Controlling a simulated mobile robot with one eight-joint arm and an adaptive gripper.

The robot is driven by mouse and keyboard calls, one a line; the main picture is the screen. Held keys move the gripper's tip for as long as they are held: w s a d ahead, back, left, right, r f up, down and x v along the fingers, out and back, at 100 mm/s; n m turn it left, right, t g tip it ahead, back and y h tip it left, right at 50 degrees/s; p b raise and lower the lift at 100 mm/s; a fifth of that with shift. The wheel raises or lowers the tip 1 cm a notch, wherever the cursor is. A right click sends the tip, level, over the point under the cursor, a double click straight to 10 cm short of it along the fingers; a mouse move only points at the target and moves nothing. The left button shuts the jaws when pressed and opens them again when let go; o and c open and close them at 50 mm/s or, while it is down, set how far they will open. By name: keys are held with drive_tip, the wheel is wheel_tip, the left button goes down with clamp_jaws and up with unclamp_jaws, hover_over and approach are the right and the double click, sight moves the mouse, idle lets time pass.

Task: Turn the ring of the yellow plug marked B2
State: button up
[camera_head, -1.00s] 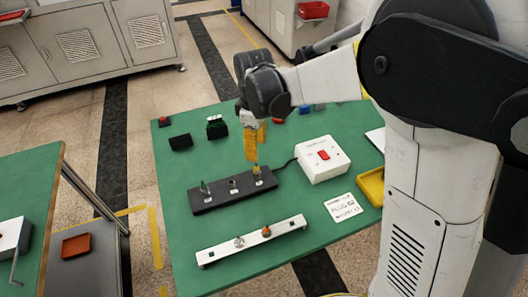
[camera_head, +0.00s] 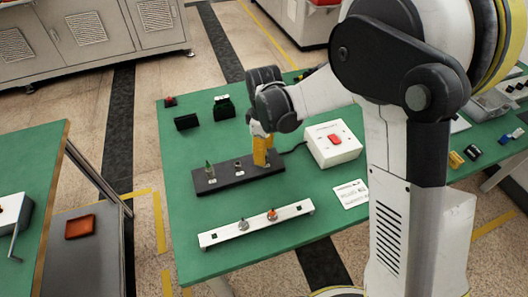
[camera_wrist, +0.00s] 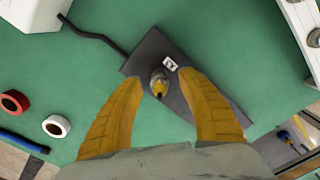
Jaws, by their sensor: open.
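A dark connector strip (camera_head: 225,178) lies on the green table. In the wrist view, a yellow plug with a grey ring (camera_wrist: 159,84) stands on the strip (camera_wrist: 155,50), beside a small white label (camera_wrist: 170,63) whose marking I cannot read fully. My gripper (camera_head: 262,163) is over the right end of the strip and hides this plug in the head view. In the wrist view, my gripper (camera_wrist: 158,76) is open, with its yellow fingers on either side of the plug and a gap to each. A green plug (camera_head: 209,170) and a low dark socket (camera_head: 238,164) stand farther left on the strip.
A white box with a red switch (camera_head: 333,143) stands right of the strip, with a black cable to it. A silver rail with two fittings (camera_head: 256,223) lies in front. A white card (camera_head: 351,194) lies at right. Black blocks (camera_head: 187,122) stand behind.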

clamp_jaws()
drive_tip(key=m, duration=0.4)
drive_tip(key=shift+m, duration=0.4)
drive_tip(key=m, duration=0.4)
drive_tip(key=shift+m+p, duration=0.3)
drive_tip(key=m, duration=0.3)
drive_tip(key=shift+m, duration=0.3)
drive_tip(key=m, duration=0.3)
drive_tip(key=shift+m, duration=0.3)
drive_tip(key=m, duration=0.6)
drive_tip(key=shift+m, duration=0.4)
